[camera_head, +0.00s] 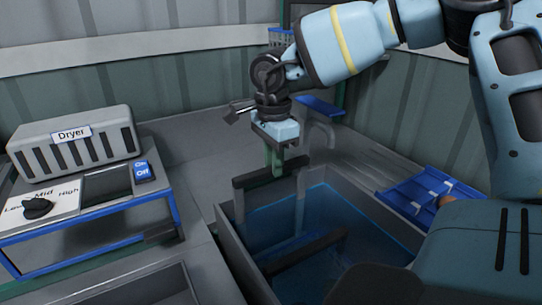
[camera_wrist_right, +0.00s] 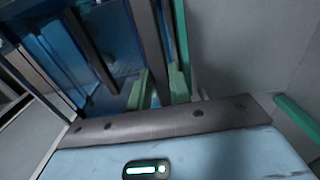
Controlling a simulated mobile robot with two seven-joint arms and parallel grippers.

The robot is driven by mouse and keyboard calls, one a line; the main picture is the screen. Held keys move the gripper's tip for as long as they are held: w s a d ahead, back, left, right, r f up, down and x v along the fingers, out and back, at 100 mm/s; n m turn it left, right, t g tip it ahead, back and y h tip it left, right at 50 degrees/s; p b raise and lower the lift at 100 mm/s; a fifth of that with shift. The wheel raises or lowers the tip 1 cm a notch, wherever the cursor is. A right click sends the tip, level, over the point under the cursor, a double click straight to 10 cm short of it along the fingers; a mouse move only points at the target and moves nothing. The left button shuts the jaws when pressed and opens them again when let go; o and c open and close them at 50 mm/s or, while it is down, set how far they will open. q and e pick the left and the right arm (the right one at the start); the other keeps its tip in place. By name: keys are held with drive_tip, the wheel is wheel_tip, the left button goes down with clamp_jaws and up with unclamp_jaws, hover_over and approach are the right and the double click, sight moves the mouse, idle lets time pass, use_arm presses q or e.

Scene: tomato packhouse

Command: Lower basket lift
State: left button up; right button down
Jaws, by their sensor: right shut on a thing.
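The basket lift's dark handle bar (camera_head: 245,181) stands above the sunken tank (camera_head: 234,262), on grey uprights that run down into it. My right gripper (camera_head: 273,163) comes down from above and its green fingers are shut on this bar. In the right wrist view the dark bar (camera_wrist_right: 152,40) passes between the green fingers (camera_wrist_right: 160,88). A second dark bar (camera_head: 306,251) lies lower, across the tank. The tank holds blue water. Any basket below is hard to make out. My left gripper is not in view.
A grey dryer (camera_head: 75,143) stands at the left, behind a panel with a black knob (camera_head: 37,208) and a blue On/Off switch (camera_head: 142,171). A blue slatted rack (camera_head: 428,196) lies right of the tank. Grey counter surrounds the tank.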

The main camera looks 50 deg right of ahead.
drive_tip(key=shift+f, duration=0.5)
drive_tip(key=shift+s, duration=0.15)
drive_tip(key=c, duration=1.6)
unclamp_jaws()
drive_tip(key=o, duration=0.3)
drive_tip(key=shift+r, duration=0.2)
wheel_tip(320, 180, up, 8)
drive_tip(key=shift+f, duration=0.2)
